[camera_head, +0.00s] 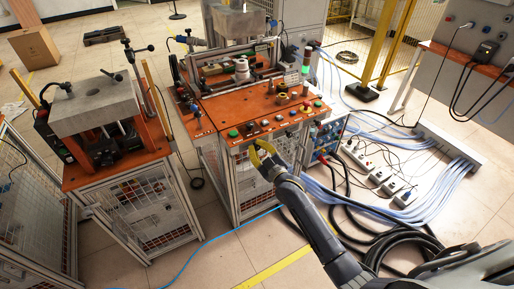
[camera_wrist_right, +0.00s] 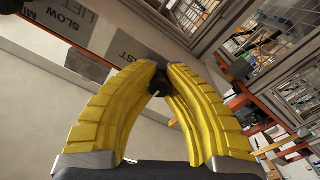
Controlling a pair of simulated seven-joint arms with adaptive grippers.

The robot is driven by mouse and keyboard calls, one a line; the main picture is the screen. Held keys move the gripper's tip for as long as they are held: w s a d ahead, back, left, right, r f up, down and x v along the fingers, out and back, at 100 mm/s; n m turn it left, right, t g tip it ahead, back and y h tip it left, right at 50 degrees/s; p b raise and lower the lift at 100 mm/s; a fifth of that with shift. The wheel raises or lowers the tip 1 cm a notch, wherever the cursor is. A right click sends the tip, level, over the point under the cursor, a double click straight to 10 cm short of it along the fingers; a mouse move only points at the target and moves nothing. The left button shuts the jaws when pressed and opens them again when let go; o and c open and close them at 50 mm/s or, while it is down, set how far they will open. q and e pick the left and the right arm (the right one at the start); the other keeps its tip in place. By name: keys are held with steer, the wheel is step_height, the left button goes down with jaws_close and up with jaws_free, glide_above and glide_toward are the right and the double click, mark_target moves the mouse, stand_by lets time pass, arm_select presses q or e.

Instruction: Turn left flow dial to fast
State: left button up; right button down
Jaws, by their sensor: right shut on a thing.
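My right gripper (camera_head: 262,150) is at the front face of the orange-topped control station, below its row of buttons. In the right wrist view its ribbed yellow fingers (camera_wrist_right: 165,72) curve in around a small black dial (camera_wrist_right: 159,84) and are shut on it. A short white mark shows on the dial. Printed panel labels (camera_wrist_right: 78,20) show "SLOW" and "LIFT" at upper left, and a partly hidden word ending in "ST" nearer the fingers. In the head view the gripper hides the dial. My left gripper is in neither view.
The orange control top (camera_head: 225,112) carries several buttons, including a green one (camera_head: 233,133). A second caged station (camera_head: 140,195) stands to the left. Blue and black cables (camera_head: 400,205) and power strips (camera_head: 375,172) cover the floor on the right.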

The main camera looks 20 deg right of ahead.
steer(key=shift+f, duration=0.1)
steer(key=m, duration=0.6)
steer(key=shift+f, duration=0.1)
steer(key=m, duration=0.5)
steer(key=shift+s+f+m, duration=0.1)
steer(key=shift+m, duration=0.5)
steer(key=c, duration=1.8)
jaws_free()
steer(key=o, duration=0.6)
steer(key=shift+r, duration=0.2)
steer(key=shift+v, duration=5.95)
steer(key=shift+o, duration=0.2)
